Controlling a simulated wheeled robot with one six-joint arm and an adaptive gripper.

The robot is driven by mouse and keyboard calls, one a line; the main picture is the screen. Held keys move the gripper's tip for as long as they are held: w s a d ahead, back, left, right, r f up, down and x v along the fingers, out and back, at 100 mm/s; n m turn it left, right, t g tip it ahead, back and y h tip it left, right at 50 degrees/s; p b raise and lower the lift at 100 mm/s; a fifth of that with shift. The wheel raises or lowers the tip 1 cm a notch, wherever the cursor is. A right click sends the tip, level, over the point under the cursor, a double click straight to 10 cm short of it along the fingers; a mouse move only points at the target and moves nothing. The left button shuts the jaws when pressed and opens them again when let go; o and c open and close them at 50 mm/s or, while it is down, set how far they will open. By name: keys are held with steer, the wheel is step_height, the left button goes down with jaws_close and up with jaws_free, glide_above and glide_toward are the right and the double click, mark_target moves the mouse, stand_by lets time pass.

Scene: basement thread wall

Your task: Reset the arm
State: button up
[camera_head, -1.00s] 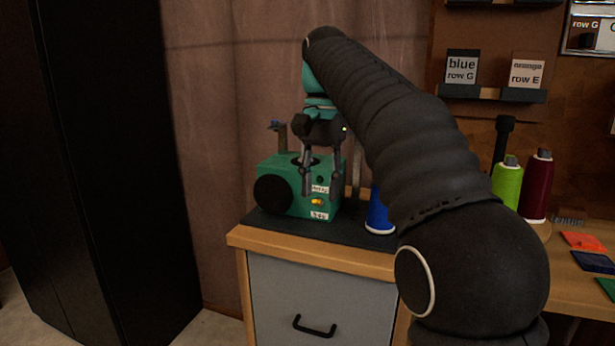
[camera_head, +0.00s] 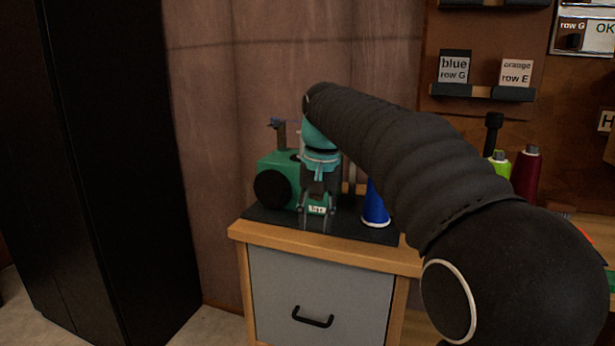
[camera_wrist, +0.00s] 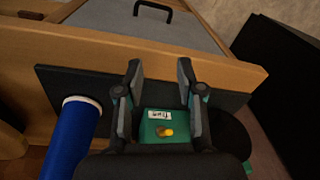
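My gripper (camera_head: 317,218) hangs with its fingers down in front of the green machine (camera_head: 276,177), which has a round black disc on its left side. In the wrist view the two fingers (camera_wrist: 158,88) stand apart with nothing between their tips. A part of the green machine (camera_wrist: 170,126) with a white label and a yellow knob shows between the finger bases. In the head view my arm crosses from the lower right and my gripper hides part of the machine's front.
A blue thread cone (camera_head: 376,204) stands on the dark mat (camera_head: 350,231) just right of my gripper; it also shows in the wrist view (camera_wrist: 68,140). Green (camera_head: 499,164) and dark red (camera_head: 525,172) cones stand farther right. A tall black cabinet (camera_head: 110,170) is at left.

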steer(key=s+d+f+t, duration=0.1)
steer(key=s+d+f, duration=0.3)
steer(key=s, duration=0.5)
steer(key=s+d+f+t, duration=0.2)
steer(key=s+d+f, duration=0.3)
steer(key=s, duration=0.4)
steer(key=s+d+f+t, duration=0.1)
steer(key=s+d+f, duration=0.3)
steer(key=s, duration=0.5)
steer(key=shift+d+f+n+t+h, duration=0.15)
steer(key=shift+d+n+t+h, duration=0.2)
steer(key=shift+d, duration=0.25)
